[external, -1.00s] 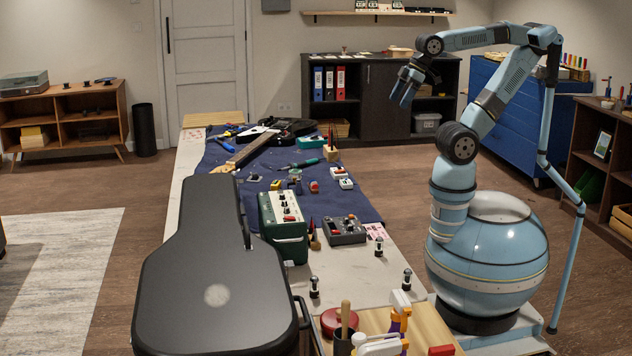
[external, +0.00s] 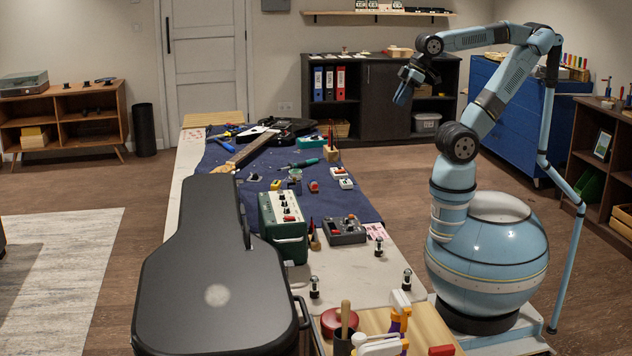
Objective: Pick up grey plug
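I cannot surely make out a grey plug. Small upright dark-and-silver pieces stand on the pale bench top, one near the case (external: 314,287), one further right (external: 407,280) and one near the mat's corner (external: 379,246). A small greyish round item (external: 295,175) sits on the blue mat (external: 230,187). My gripper (external: 402,96) hangs in the air at the upper right, high and well apart from all of these. Its blue fingers point down and overlap in this view, so their opening is hidden. No held object shows.
A black guitar case (external: 215,275) covers the bench's left front. A green amplifier (external: 285,235) and a grey pedal box (external: 345,231) stand beside it. A guitar (external: 255,148) lies across the far mat.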

